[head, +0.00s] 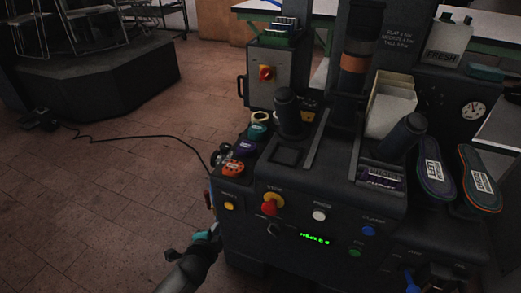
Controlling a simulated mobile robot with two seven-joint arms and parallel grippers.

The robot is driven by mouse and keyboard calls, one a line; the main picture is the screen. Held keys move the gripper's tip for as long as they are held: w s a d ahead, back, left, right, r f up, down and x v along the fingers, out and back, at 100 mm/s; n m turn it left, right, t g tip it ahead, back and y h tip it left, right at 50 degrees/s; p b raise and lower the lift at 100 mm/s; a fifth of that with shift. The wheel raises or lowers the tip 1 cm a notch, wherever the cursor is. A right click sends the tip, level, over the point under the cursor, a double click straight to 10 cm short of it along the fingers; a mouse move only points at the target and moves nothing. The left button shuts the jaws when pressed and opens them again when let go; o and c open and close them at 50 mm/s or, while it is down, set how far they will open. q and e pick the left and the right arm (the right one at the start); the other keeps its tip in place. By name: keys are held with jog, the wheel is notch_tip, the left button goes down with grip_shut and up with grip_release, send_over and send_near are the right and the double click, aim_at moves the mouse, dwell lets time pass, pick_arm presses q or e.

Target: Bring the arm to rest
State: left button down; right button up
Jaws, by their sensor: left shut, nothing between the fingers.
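My left gripper (212,232) is low at the front left corner of the dark heel press (330,262). Its arm comes up from the bottom edge. Its fingers are shut with nothing seen between them, and its tips are partly hard to make out against the press. I cannot tell whether it touches the press side. My right gripper is not in view.
The press front has a red-and-yellow stop knob (270,203), a white button (319,215) and a green display (315,239). Two soles, one left (434,185) and one right (481,189), lie on its right side.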

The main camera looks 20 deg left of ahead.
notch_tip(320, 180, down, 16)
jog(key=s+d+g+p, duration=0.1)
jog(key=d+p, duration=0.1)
jog(key=p, duration=0.4)
pick_arm(q)
jog(key=s+d+f+n+g+p, duration=0.1)
jog(key=s+f+n+g+p, duration=0.1)
jog(key=s, duration=0.9)
jog(key=s+d+f+n+g+h+p, duration=0.1)
jog(key=s+f+n+g+p, duration=0.1)
jog(key=s, duration=0.9)
jog(key=s+d+f+n+g+p, duration=0.1)
jog(key=s+f+n+g, duration=0.3)
jog(key=s+f, duration=0.3)
jog(key=s+n, duration=0.1)
jog(key=s, duration=0.3)
jog(key=shift+d+f+n+g+h+p, duration=0.15)
jog(key=shift+d+n+g+h+p, duration=0.15)
jog(key=shift+n+h+p, duration=0.1)
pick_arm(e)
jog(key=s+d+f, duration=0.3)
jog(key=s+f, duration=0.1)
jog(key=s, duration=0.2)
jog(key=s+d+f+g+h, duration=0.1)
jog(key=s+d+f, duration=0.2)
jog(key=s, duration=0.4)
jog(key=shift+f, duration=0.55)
